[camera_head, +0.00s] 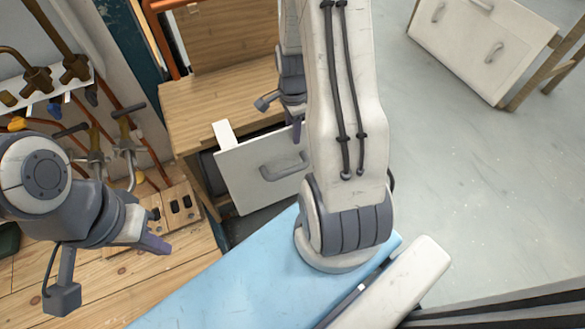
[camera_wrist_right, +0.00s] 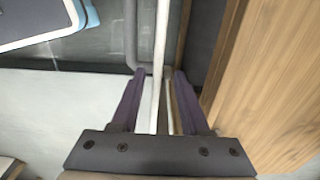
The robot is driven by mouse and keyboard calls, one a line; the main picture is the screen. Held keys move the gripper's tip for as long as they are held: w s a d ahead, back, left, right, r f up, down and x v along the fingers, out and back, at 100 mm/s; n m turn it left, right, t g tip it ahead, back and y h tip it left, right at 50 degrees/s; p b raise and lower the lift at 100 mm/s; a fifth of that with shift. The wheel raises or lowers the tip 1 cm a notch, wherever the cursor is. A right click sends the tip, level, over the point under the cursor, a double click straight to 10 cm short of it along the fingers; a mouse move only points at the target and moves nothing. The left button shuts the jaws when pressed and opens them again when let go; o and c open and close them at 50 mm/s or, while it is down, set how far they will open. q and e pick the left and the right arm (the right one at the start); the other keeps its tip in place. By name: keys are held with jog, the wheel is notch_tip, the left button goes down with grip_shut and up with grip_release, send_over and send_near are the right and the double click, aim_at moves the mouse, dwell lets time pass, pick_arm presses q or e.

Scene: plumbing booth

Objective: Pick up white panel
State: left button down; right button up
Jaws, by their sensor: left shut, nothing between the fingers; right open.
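A white panel with a grey handle (camera_head: 262,168) stands upright at the front of the wooden cabinet, like a pulled-out drawer front. My right arm hides its right end in the head view. My right gripper (camera_head: 296,132) is open at that panel's upper right part. In the right wrist view, a thin white edge (camera_wrist_right: 161,60), apparently the panel's, runs between the spread purple fingers (camera_wrist_right: 158,100), with a gap on each side. My left gripper (camera_head: 157,245) is shut and empty, over the wooden bench at the left.
The wooden cabinet top (camera_head: 215,105) lies close behind the panel and beside the right gripper. A light blue surface (camera_head: 225,285) is in front. Pipes and brass valves (camera_head: 75,68) are at the left. Another white drawer unit (camera_head: 475,45) stands back right; the grey floor (camera_head: 460,170) is clear.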

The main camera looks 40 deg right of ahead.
jog(key=f+b, duration=0.1)
jog(key=f, duration=0.1)
jog(key=f+b, duration=0.2)
jog(key=f, duration=0.1)
jog(key=shift+s+f, duration=0.2)
jog(key=shift+f, duration=0.1)
grip_shut()
dwell(1.4)
